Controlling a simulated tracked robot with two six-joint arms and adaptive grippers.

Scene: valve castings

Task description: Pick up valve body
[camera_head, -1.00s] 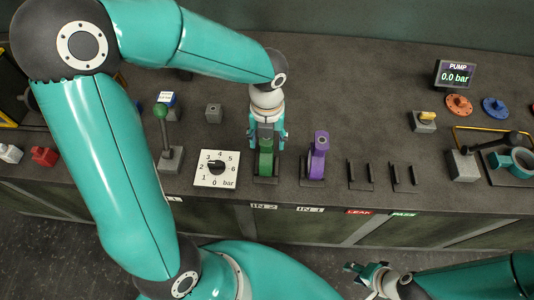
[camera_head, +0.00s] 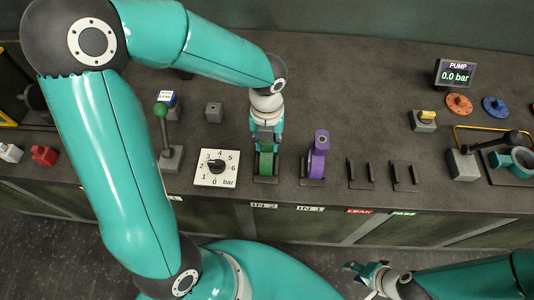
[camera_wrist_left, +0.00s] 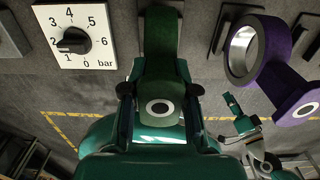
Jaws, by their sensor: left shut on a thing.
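A green valve body (camera_head: 266,163) stands in the rack slot marked IN 2. My left gripper (camera_head: 266,142) comes down on it from above and is shut on its upper part. In the left wrist view the green valve body (camera_wrist_left: 160,85) sits between the two dark fingers, its round end facing me. A purple valve body (camera_head: 318,157) stands upright in the IN 1 slot just to the right, apart from the gripper; it also shows in the left wrist view (camera_wrist_left: 280,65). My right gripper (camera_head: 366,273) is empty and open in front of the bench, low in the picture.
A pressure dial (camera_head: 217,167) and a green-knobbed lever (camera_head: 161,112) stand left of the held valve body. Empty LEAK (camera_head: 361,176) and PASS (camera_head: 404,178) slots lie to the right. A fixture with a teal ring (camera_head: 515,160) is at far right. The bench behind is mostly clear.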

